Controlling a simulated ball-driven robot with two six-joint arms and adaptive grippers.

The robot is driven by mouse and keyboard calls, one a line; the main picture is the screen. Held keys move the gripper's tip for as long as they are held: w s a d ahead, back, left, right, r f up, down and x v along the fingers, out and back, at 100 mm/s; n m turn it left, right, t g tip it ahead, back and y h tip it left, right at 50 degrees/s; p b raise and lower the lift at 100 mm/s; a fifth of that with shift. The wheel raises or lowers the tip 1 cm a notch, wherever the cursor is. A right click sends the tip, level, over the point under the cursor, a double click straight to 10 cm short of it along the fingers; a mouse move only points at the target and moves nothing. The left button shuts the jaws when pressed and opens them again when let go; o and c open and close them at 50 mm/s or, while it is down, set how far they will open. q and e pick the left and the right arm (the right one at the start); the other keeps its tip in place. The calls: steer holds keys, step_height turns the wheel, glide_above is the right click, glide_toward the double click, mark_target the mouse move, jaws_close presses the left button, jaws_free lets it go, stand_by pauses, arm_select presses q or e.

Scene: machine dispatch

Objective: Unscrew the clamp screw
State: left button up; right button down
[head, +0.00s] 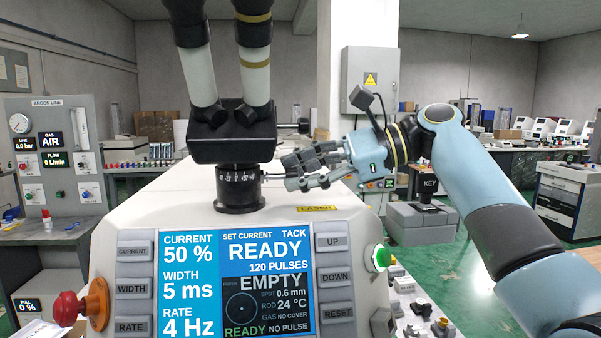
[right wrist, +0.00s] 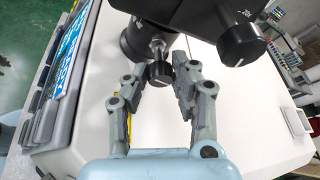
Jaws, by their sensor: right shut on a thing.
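The clamp screw shows in the head view as a thin metal rod (head: 274,176) standing out to the right from the black graduated collar (head: 240,188) under the microscope head. In the right wrist view its dark round knob (right wrist: 159,73) sits between the fingertips, with the bright shank running up to the black collar. My right gripper (head: 292,174) reaches in from the right and is shut on the knob; in the right wrist view the gripper (right wrist: 163,82) has one finger on each side of it. In the head view the fingers hide the knob. My left gripper is not in view.
The black microscope head (head: 232,138) hangs directly above the collar. In the right wrist view another dark knob (right wrist: 241,44) is close at the upper right. The welder's screen panel (head: 238,285) faces me, with a green button (head: 381,258) at its right. The white housing top is clear.

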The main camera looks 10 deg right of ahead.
steer(key=shift+n, duration=0.3)
steer(key=shift+r, duration=0.1)
steer(key=c, duration=1.1)
jaws_free()
steer(key=v, duration=1.2)
steer(key=shift+s, duration=0.1)
